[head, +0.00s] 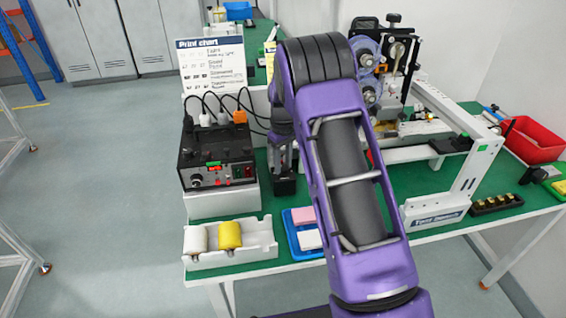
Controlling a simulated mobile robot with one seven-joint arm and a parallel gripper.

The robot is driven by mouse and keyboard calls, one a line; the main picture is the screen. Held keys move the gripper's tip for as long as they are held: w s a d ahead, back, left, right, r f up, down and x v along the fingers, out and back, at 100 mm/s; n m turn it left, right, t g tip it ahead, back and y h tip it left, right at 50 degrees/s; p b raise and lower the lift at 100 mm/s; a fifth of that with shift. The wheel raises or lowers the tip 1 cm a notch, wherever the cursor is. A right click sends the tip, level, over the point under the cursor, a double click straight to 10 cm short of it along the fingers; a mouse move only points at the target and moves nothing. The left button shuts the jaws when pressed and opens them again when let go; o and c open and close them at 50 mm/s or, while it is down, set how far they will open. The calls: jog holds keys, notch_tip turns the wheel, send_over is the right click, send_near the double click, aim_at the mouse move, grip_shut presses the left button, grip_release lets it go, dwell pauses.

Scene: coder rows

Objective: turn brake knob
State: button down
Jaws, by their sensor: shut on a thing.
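The coder machine (405,70) stands at the back right of the green table. It has grey-blue reels (366,58) on its left side and a black knob (393,18) on top. I cannot tell which part is the brake knob. My purple arm rises through the middle of the head view and covers the left part of the machine. A dark lower part of my arm shows left of the elbow, above the table.
A black control box (216,155) with plugged cables stands on the left. In front are a white holder (258,243) with white and yellow rolls and a blue tray (291,240). A red bin (538,150) is at right. A sign (212,68) stands behind the box.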

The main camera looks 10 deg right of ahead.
aim_at(283, 167)
jog(key=m, duration=0.4)
jog(key=shift+r, duration=0.1)
jog(key=shift+m, duration=2.1)
jog(key=c, duration=0.8)
grip_release()
jog(key=shift+o, duration=0.2)
notch_tip(283, 167, up, 17)
jog(key=p, duration=0.1)
jog(key=shift+r+p, duration=0.2)
jog(key=shift+p, duration=0.1)
